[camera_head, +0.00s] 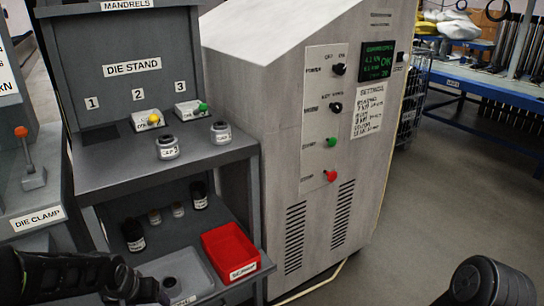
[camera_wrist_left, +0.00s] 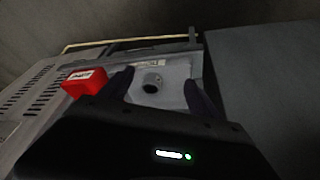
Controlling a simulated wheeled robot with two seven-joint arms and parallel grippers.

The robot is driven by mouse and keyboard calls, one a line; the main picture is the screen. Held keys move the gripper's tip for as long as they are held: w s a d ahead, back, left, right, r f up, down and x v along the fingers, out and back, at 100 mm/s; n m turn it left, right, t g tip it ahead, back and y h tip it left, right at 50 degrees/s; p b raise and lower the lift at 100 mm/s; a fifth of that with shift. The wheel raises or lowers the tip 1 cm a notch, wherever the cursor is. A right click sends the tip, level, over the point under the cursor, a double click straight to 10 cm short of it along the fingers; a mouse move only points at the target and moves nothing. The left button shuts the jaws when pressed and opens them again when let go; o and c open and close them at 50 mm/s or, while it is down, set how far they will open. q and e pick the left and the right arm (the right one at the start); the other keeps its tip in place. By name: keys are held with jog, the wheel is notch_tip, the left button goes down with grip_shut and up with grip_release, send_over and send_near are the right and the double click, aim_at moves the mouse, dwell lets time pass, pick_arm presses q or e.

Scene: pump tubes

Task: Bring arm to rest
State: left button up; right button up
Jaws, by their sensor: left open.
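My left arm enters the head view at the bottom left, and its gripper (camera_head: 148,291) is low in front of the die stand's lower shelf. In the left wrist view its two dark fingers (camera_wrist_left: 160,92) are spread apart with nothing held between them. Beyond the fingertips a small grey round piece with a dark opening (camera_wrist_left: 153,82) sits in a light grey tray (camera_wrist_left: 178,72). The tray also shows in the head view (camera_head: 201,284), partly hidden by my gripper. A dark rounded link of my right arm shows at bottom right; the right gripper is out of view.
The red bin (camera_head: 230,252) stands right of the tray. Black-capped bottles (camera_head: 133,235) stand behind. The die stand's upper shelf (camera_head: 110,170) holds labelled pieces. A grey control cabinet (camera_head: 282,130) stands to the right. Open floor (camera_head: 430,215) lies beyond it.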

pick_arm(q)
jog(key=d+f+h, duration=0.3)
jog(key=d+f, duration=0.7)
jog(key=d, duration=0.4)
jog(key=s+d+f+g+h, duration=0.1)
jog(key=s+d+f+g, duration=0.1)
jog(key=s+d+f, duration=0.65)
jog(key=s+d+f+g+h, duration=0.15)
jog(key=s+d+f, duration=0.35)
jog(key=s, duration=0.6)
notch_tip(320, 180, up, 21)
jog(key=p, duration=2.1)
jog(key=shift+r+m+y, duration=0.15)
jog(key=shift+m+y, duration=0.25)
jog(key=shift+y, duration=0.05)
jog(key=shift+s+d, duration=0.1)
